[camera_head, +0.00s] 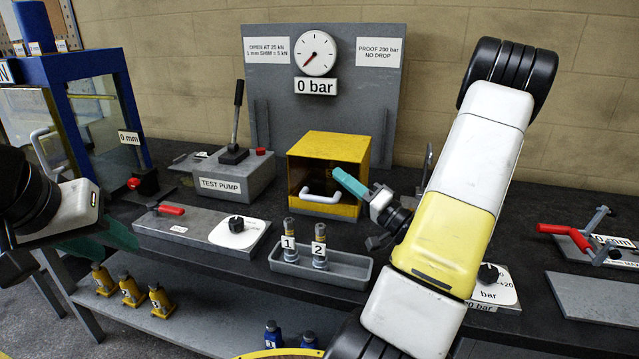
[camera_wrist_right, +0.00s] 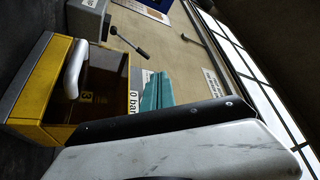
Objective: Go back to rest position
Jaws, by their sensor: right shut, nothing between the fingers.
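My right gripper (camera_head: 350,183) has teal fingers and is shut and empty. In the head view it is in front of the yellow open-fronted box (camera_head: 330,147), by its right side, near the white handle (camera_head: 320,197). The right wrist view shows the teal fingers (camera_wrist_right: 157,92) together, with the yellow box (camera_wrist_right: 50,85) beside them and a "3" label inside it. My left arm comes in at the left edge; the teal of my left gripper (camera_head: 120,236) shows partly behind it, low near the bench's front edge. Its finger gap is not clear.
Two numbered cylinders (camera_head: 320,246) stand in a grey tray (camera_head: 345,268) below my right gripper. The test pump (camera_head: 235,175) with its upright lever stands left of the box. A gauge board (camera_head: 350,75) stands behind. A blue press frame (camera_head: 75,75) is at left, red-handled fixtures (camera_head: 565,235) at right.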

